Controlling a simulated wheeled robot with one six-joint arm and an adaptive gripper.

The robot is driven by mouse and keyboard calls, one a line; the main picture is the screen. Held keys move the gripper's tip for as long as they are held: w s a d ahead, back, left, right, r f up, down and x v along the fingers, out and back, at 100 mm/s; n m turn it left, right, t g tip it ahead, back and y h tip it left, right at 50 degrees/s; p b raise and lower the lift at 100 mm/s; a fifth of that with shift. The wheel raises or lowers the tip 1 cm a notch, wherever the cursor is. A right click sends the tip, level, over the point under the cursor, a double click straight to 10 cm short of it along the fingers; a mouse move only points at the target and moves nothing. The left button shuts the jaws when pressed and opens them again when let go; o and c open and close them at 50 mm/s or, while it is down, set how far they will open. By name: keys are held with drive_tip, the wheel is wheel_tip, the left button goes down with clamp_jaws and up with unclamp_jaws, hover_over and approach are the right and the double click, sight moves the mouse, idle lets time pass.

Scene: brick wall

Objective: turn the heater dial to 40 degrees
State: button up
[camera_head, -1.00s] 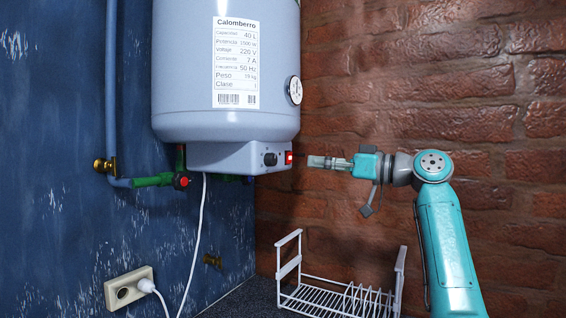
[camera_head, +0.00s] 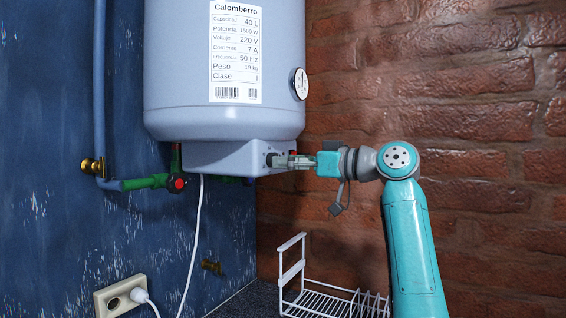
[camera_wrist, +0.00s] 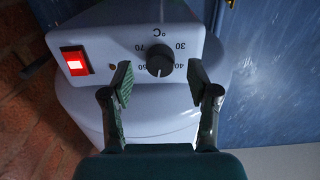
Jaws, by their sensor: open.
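The water heater (camera_head: 225,60) hangs in the corner, with its control panel at the bottom. In the wrist view the black dial (camera_wrist: 159,60) sits on the white panel between marks 30, 40, 60 and 70, upside down in this view. I cannot clearly tell which mark it points to. My gripper (camera_wrist: 160,82) is open, with one finger on each side of the dial and gaps between.
A lit red switch (camera_wrist: 75,61) is beside the dial. A round gauge (camera_head: 299,84) is on the tank. Green pipe fittings (camera_head: 150,183), a white cable (camera_head: 194,230) and a wall socket (camera_head: 113,299) are at left. A white dish rack (camera_head: 322,302) stands below.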

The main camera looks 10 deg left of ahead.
drive_tip(key=shift+x, duration=0.9)
clamp_jaws()
drive_tip(key=shift+n, duration=0.4)
drive_tip(key=n, duration=1.3)
drive_tip(key=shift+n, duration=0.3)
